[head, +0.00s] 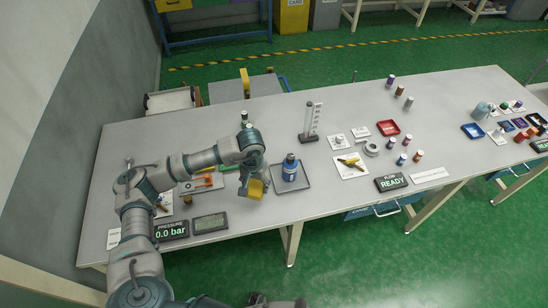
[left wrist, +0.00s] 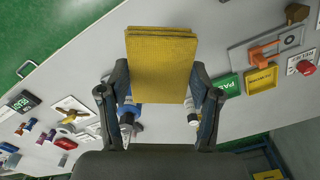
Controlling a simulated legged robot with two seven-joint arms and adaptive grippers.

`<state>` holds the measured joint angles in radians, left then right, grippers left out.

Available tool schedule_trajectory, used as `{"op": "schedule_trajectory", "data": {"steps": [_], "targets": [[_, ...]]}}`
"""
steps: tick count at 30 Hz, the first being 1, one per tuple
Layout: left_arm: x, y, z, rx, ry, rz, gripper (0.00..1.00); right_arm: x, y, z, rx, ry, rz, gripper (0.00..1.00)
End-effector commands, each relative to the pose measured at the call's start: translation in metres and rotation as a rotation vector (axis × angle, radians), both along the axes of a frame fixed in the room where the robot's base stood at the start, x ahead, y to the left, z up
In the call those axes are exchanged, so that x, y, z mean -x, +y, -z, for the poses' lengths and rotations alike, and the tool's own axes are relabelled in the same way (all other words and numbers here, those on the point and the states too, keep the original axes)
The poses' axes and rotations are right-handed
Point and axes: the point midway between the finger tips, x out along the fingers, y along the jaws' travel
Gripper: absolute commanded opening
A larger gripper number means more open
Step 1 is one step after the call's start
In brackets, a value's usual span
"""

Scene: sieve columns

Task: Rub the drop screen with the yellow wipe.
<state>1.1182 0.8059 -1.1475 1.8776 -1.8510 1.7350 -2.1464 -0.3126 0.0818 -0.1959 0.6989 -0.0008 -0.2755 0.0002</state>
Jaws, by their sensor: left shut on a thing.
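My left gripper (head: 253,178) is shut on the yellow wipe (head: 256,190), a folded square cloth, and holds it above the table's front part. In the left wrist view the wipe (left wrist: 161,65) sits between the two fingers of the gripper (left wrist: 160,88). A flat grey screen in a dark frame (head: 210,223), which looks like the drop screen, lies at the table's front edge, left of and nearer than the wipe. The wipe is apart from it. My right gripper cannot be made out.
A pressure display (head: 171,231) reading 0.0 bar stands just left of the grey screen. A blue bottle (head: 290,168) stands on a grey tray (head: 304,182) right of the wipe. A clear column (head: 309,118) rises behind. A READY display (head: 391,182) is farther right.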

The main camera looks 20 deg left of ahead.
Motion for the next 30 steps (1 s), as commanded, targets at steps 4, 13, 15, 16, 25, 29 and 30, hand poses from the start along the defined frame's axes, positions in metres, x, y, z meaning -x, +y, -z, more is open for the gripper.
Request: {"op": "schedule_trajectory", "data": {"steps": [4, 13, 15, 16, 25, 29, 30], "targets": [[0.027, 0.043, 0.051, -0.004, 0.011, -0.039, 0.42, -0.032, 0.007, 0.014, -0.004, -0.017, 0.005, 0.40], [0.070, 0.106, 0.095, -0.003, 0.007, -0.071, 0.42, -0.076, 0.017, 0.010, -0.008, -0.029, 0.011, 0.40], [0.073, 0.111, 0.097, -0.002, 0.005, -0.071, 0.42, -0.081, 0.017, 0.007, -0.009, -0.031, 0.012, 0.40], [0.074, 0.111, 0.098, -0.002, 0.004, -0.071, 0.42, -0.083, 0.018, 0.006, -0.010, -0.032, 0.012, 0.40], [0.074, 0.111, 0.119, -0.002, 0.004, -0.070, 0.42, -0.107, 0.022, -0.010, -0.014, -0.046, 0.017, 0.40], [0.074, 0.112, 0.133, 0.000, 0.005, -0.070, 0.42, -0.119, 0.024, -0.022, -0.013, -0.053, 0.019, 0.40], [0.074, 0.112, 0.136, 0.001, 0.005, -0.070, 0.42, -0.122, 0.025, -0.025, -0.013, -0.054, 0.020, 0.40]]}}
